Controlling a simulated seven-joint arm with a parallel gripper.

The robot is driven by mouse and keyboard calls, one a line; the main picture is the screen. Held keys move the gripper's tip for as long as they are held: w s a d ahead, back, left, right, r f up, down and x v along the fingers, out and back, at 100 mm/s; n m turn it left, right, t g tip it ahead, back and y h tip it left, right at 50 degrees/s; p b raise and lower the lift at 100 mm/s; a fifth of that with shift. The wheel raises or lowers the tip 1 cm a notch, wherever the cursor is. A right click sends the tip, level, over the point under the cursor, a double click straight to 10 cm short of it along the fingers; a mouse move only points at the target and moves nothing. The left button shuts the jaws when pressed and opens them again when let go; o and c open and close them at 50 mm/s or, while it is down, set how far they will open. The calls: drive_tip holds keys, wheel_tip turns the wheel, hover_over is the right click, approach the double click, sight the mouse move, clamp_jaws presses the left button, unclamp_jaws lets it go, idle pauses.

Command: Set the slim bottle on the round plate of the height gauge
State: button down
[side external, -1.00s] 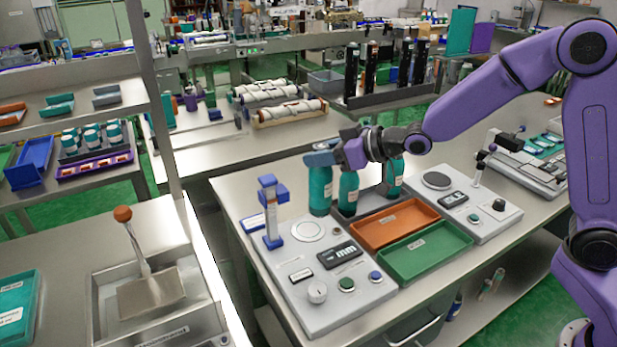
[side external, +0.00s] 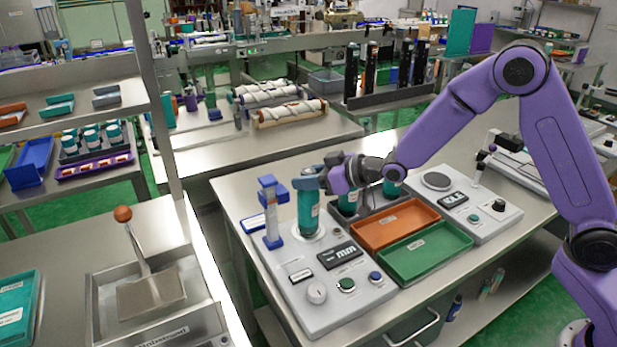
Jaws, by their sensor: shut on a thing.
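The slim teal bottle (side external: 308,213) with a pale label is upright in my gripper (side external: 309,180), which is shut around its top. The bottle's base is over the round plate (side external: 322,236) of the height gauge (side external: 272,226) and hides most of it. I cannot tell whether the base touches the plate or hangs just above it. The gauge's blue and clear column stands just left of the bottle. Its "mm" display (side external: 341,255) is in front and to the right.
Two other teal bottles stand in a grey holder, one (side external: 348,201) near my wrist and one (side external: 392,187) partly hidden behind it. An orange tray (side external: 395,226) and a green tray (side external: 425,252) lie to the right. A second panel with a round plate (side external: 437,181) is beyond them.

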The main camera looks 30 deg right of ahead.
drive_tip(key=shift+f, duration=0.1)
drive_tip(key=c, duration=0.7)
unclamp_jaws()
drive_tip(key=shift+r, duration=0.2)
drive_tip(key=v, duration=1.2)
drive_tip(key=s+f+n+g+h, duration=0.3)
drive_tip(key=s+g, duration=0.3)
drive_tip(key=s, duration=1)
drive_tip(key=s+d+n+g+h, duration=0.1)
drive_tip(key=s+d, duration=0.1)
drive_tip(key=s, duration=0.3)
drive_tip(key=s+d+g+h, duration=0.2)
drive_tip(key=s+d, duration=0.1)
drive_tip(key=s, duration=0.3)
drive_tip(key=s+d+n+g+h, duration=0.1)
drive_tip(key=s+d+g, duration=0.1)
drive_tip(key=s, duration=0.4)
drive_tip(key=shift+d+r+n, duration=0.3)
drive_tip(key=shift+d+r, duration=0.1)
drive_tip(key=shift+d, duration=0.25)
